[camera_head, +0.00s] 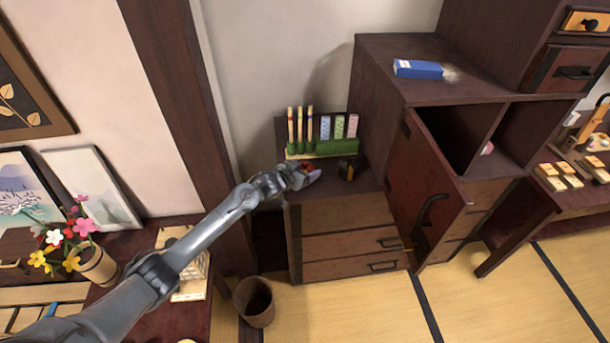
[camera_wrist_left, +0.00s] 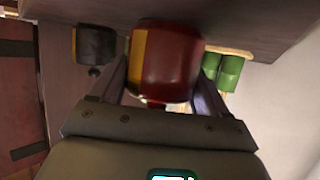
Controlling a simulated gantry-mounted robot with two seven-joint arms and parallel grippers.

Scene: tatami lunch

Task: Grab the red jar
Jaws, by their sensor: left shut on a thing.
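The red jar (camera_wrist_left: 172,62) shows large in the left wrist view, red with a yellow band, between the two fingers of my left gripper (camera_wrist_left: 165,85). The gripper is shut on it. In the head view my left gripper (camera_head: 300,177) is over the top of the low drawer cabinet, and only a small red part of the jar (camera_head: 308,168) shows beside it. I cannot tell whether the jar touches the cabinet top. My right gripper is not in view.
A dark jar (camera_head: 346,170) stands right of the gripper on the drawer cabinet (camera_head: 345,215). Behind it is a green rack (camera_head: 335,148) with upright sticks and patterned pieces. An open cabinet door (camera_head: 425,190) stands close on the right. A bin (camera_head: 254,301) is on the floor below.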

